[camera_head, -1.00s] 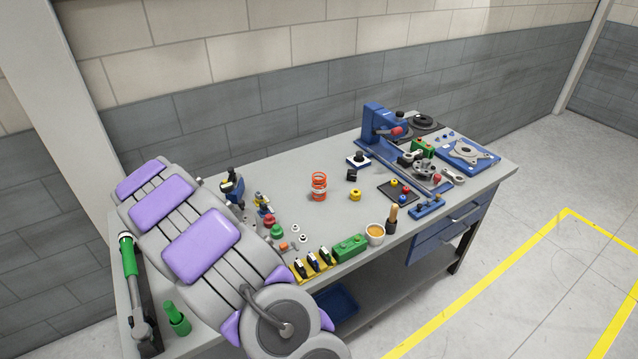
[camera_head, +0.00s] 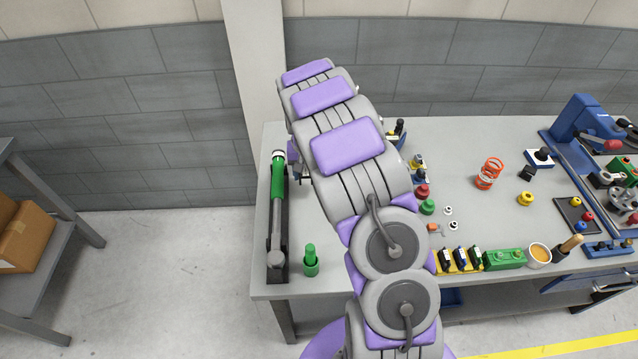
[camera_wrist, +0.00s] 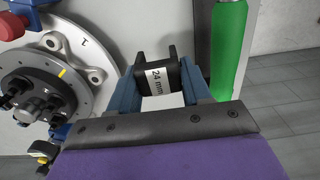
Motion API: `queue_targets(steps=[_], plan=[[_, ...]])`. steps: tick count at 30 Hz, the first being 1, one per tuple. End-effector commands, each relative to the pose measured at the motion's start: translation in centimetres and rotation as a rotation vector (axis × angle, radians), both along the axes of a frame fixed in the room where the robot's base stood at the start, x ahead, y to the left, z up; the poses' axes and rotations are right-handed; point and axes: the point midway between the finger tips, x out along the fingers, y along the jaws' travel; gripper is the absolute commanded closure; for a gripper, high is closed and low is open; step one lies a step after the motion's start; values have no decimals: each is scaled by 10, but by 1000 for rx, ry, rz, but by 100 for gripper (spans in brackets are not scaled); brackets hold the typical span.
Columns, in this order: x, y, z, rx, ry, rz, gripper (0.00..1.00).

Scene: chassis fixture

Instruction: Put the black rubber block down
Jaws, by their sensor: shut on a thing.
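In the wrist view, my gripper (camera_wrist: 160,84) is shut on the black rubber block (camera_wrist: 153,66), which carries a white "24 mm" label. The block sits between the two blue fingers, with pale grey surface showing behind it; its height above that surface is hard to tell. In the head view, my arm reaches over the left end of the grey workbench (camera_head: 340,278) and hides the block and most of the gripper.
A green-handled tool (camera_head: 278,180) lies in a dark tray at the bench's left end; its handle is close right of the block in the wrist view (camera_wrist: 228,50). A round metal hub (camera_wrist: 65,75) is left. A green bottle-shaped item (camera_head: 311,262) stands in front.

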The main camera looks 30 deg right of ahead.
Motion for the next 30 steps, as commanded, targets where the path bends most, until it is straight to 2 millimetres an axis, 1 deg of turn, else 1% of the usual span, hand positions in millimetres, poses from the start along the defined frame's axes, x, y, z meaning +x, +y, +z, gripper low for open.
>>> queue_targets(steps=[1,3,6,11,17,19,28,29,30], plan=[[-1,-1,-12,1,3,-1,82],[0,-3,-26,3,3,-2,82],[-1,-2,-42,5,4,-3,82],[-1,-1,-54,1,2,-1,82],[0,2,-80,-2,1,-1,82],[0,1,-84,-1,1,-1,82],[-1,-1,-85,2,1,-1,82],[-1,-1,-85,2,1,-1,50],[0,-1,-85,2,1,-1,46]])
